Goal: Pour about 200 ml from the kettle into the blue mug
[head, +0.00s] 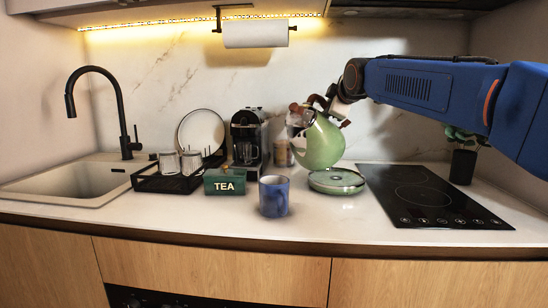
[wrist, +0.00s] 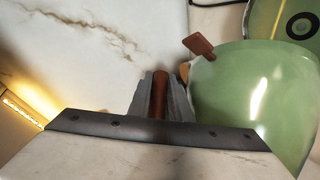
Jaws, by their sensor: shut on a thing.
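The green kettle (head: 320,144) hangs in the air, tilted with its spout side to the left, above the counter. My gripper (head: 335,102) is shut on the kettle's brown handle; in the wrist view the fingers (wrist: 160,98) close on the handle, with the green kettle body (wrist: 250,95) to the right. The blue mug (head: 273,196) stands upright on the counter, lower and to the left of the kettle, apart from it. The mug's inside is too small to read, and no stream of water shows.
The round green kettle base (head: 337,181) sits below the kettle, beside the black hob (head: 430,197). A green tea box (head: 225,182), coffee machine (head: 248,140) and dish rack (head: 160,180) stand left and behind the mug. The counter in front is clear.

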